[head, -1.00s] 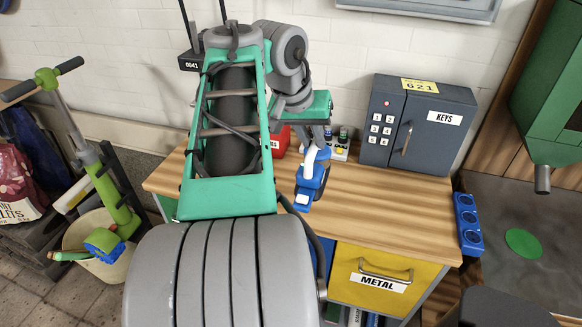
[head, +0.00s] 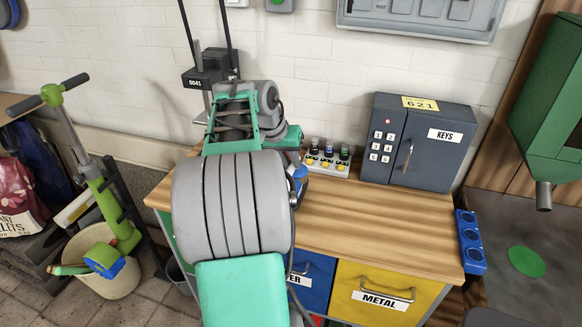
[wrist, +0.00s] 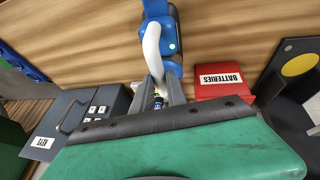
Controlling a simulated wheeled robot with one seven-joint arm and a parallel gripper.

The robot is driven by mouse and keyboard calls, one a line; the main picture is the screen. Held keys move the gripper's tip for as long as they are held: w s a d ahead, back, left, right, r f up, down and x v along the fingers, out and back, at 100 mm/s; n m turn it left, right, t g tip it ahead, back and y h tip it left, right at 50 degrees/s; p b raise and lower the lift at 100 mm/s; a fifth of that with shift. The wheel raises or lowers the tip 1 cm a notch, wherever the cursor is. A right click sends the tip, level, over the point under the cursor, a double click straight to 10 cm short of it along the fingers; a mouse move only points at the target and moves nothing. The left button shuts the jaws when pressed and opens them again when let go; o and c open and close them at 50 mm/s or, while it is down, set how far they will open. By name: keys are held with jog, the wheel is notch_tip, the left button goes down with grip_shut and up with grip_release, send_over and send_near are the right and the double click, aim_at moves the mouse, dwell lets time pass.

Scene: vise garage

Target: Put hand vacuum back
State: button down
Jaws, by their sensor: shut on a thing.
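The hand vacuum is blue with a curved white handle. In the wrist view it (wrist: 163,35) hangs beyond my gripper (wrist: 163,92), whose two grey fingers are shut on the white handle. In the head view only a small blue part of the vacuum (head: 299,173) shows beside my arm, above the wooden worktop (head: 370,225). My arm hides the rest of it and the fingertips. A dark stand labelled 0041 (head: 200,80) with two thin upright rods is behind my arm near the wall.
A grey key safe (head: 450,155) and a rack of small bottles (head: 329,160) stand at the back of the worktop. A red batteries box (wrist: 222,82) shows in the wrist view. A blue socket strip (head: 469,240) is at the right edge. The worktop's front middle is clear.

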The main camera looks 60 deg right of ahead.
jog(key=shift+f, duration=1.05)
jog(key=shift+f, duration=0.2)
jog(key=c, duration=1.3)
grip_release()
jog(key=shift+f, duration=0.1)
jog(key=shift+s, duration=0.1)
